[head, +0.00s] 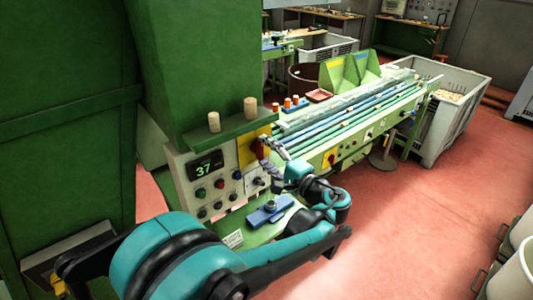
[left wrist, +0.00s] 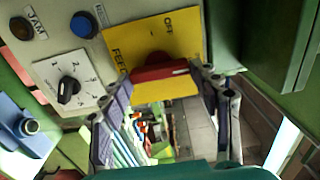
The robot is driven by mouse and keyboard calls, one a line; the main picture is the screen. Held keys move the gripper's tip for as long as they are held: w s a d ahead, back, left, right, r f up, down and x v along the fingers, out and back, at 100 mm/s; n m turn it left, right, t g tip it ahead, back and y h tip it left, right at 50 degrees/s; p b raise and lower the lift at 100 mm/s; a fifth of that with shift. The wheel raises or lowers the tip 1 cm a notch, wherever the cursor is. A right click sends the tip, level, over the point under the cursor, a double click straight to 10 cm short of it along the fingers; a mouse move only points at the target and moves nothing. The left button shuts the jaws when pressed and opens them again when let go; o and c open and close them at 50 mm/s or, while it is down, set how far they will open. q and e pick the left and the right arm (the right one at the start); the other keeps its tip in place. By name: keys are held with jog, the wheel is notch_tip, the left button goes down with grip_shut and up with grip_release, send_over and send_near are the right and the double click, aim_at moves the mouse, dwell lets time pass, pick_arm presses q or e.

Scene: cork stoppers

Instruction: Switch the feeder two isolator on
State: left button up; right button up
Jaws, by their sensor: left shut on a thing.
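The isolator is a red rotary handle (head: 257,148) on a yellow plate (head: 243,151), on the front of the green machine. In the left wrist view the red handle (left wrist: 160,70) lies roughly crosswise on the yellow plate (left wrist: 130,38). "OFF" and part of "FEED" can be read there; the feeder number is hidden. My left gripper (head: 268,148) is at the plate. Its fingers (left wrist: 162,80) stand at the two ends of the handle, shut on it. My right gripper is in neither view.
Left of the plate are a display reading 37 (head: 205,168), several push buttons and a numbered selector knob (left wrist: 68,88). A shelf with two corks (head: 250,107) juts out above. A blue fixture (head: 270,210) sits below. Another red-yellow switch (head: 329,160) is on the conveyor.

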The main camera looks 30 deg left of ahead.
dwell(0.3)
pick_arm(q)
jog(key=o, duration=1.2)
jog(key=shift+c, duration=0.2)
jog(key=shift+d, duration=0.1)
jog(key=v, duration=1.1)
jog(key=shift+s+d, duration=0.2)
jog(key=shift+d, duration=0.15)
jog(key=shift+f, duration=0.1)
